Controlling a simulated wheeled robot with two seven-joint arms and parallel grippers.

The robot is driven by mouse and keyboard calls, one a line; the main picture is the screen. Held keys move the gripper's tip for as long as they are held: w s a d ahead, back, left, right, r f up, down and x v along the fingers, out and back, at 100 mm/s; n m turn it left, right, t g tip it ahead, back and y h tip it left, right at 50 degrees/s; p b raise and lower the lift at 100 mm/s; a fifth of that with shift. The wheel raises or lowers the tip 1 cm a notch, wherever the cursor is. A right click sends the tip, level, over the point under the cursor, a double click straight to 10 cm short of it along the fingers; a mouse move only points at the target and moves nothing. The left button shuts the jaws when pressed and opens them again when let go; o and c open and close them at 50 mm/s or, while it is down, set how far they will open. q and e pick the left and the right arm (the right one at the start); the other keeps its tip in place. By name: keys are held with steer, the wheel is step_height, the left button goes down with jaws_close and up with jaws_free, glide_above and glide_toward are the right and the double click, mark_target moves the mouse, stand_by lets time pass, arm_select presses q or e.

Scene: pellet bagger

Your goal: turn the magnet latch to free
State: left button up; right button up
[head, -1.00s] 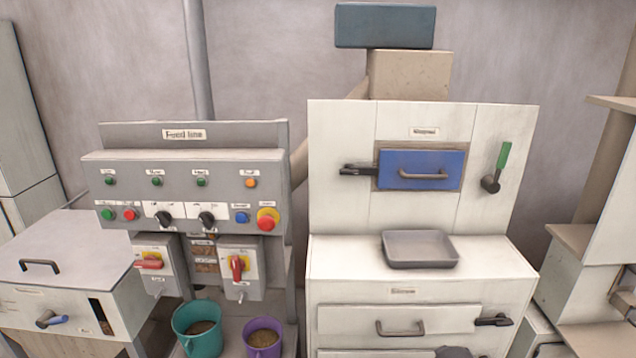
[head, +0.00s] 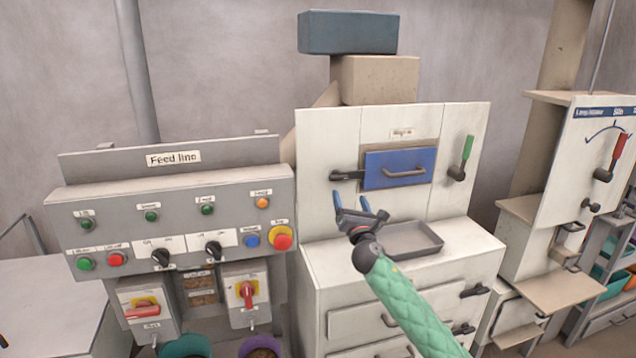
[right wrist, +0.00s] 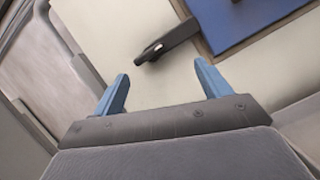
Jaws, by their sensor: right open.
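The magnet latch, a black lever (head: 346,176), sits at the left edge of a blue panel (head: 400,168) with a bar handle, on the white cabinet's upright face. It points left, roughly level. My right gripper (head: 352,203) is open and empty, just below the latch in the head view. In the right wrist view the blue fingers of the right gripper (right wrist: 160,72) are apart, and the black latch (right wrist: 168,38) shows beyond them, not touching. My left gripper is not in view.
A grey tray (head: 432,250) lies on the cabinet's ledge below the panel. A green-handled lever (head: 464,160) is right of the panel. The feed line control box (head: 170,205) stands to the left. A stand with a red-handled lever (head: 612,150) is at right.

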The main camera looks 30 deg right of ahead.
mark_target(340, 180)
steer(key=w+r+n+p, duration=0.1)
steer(key=w, duration=0.1)
steer(key=w+r+n+y+p, duration=0.1)
steer(key=w+n, duration=0.1)
steer(key=w+r+n+t+p, duration=0.1)
steer(key=w+n, duration=0.1)
steer(key=shift+d+r+y, duration=0.15)
steer(key=shift+d+y, duration=0.1)
steer(key=shift+y, duration=0.15)
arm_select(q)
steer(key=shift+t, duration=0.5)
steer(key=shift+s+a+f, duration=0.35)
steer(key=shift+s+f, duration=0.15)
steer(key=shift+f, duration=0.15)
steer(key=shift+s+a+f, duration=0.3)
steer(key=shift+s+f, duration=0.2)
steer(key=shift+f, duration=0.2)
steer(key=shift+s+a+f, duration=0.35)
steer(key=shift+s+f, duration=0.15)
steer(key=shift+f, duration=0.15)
arm_select(e)
steer(key=shift+w+d+r, duration=0.1)
steer(key=shift+w+d, duration=0.05)
steer(key=shift+w, duration=0.3)
steer(key=shift+c, duration=0.5)
steer(key=c, duration=0.9)
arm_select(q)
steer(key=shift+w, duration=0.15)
